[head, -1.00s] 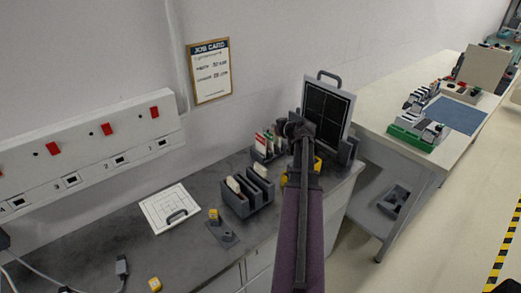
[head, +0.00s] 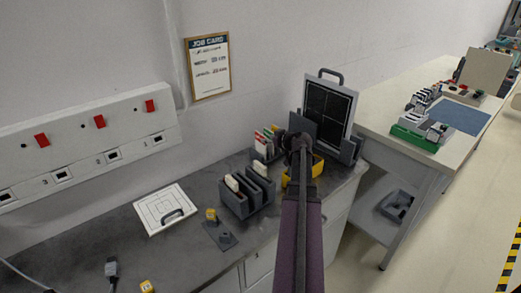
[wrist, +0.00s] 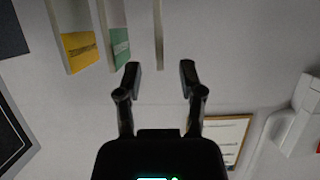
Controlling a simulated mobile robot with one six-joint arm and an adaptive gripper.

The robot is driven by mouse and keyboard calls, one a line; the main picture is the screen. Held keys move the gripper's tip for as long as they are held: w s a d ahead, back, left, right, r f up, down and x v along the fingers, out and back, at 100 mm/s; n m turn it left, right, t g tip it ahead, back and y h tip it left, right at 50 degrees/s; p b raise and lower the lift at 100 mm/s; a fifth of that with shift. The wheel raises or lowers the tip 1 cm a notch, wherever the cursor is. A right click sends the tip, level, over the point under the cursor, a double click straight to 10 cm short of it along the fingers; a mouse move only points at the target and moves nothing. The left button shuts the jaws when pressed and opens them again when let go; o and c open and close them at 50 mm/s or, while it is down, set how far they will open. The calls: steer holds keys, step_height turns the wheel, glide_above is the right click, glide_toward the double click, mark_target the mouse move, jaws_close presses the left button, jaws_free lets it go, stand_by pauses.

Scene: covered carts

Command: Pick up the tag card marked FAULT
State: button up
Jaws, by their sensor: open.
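No card that I can read as FAULT shows; the lettering is too small or out of view. Several upright cards stand in a dark rack (head: 262,155) at the back of the bench, with red, green and white parts visible. In the wrist view, a card with a yellow band (wrist: 80,50), a card with a green band (wrist: 119,45) and a thin card seen edge-on (wrist: 158,35) hang in at the top. My gripper (wrist: 160,80) is open and empty, its fingertips just below the edge-on card. In the head view my arm hides the fingertips.
A slotted dark holder (head: 247,199) with a white card stands in front of the rack. A framed dark panel (head: 327,105) and a yellow bin (head: 315,168) lie close to my arm. A white board (head: 165,209) lies at left. A job card (head: 208,68) hangs on the wall.

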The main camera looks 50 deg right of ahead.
mark_target(260, 138)
steer(key=shift+w, duration=0.15)
steer(key=shift+b+x, duration=1.2)
steer(key=shift+x, duration=1.9)
jaws_close()
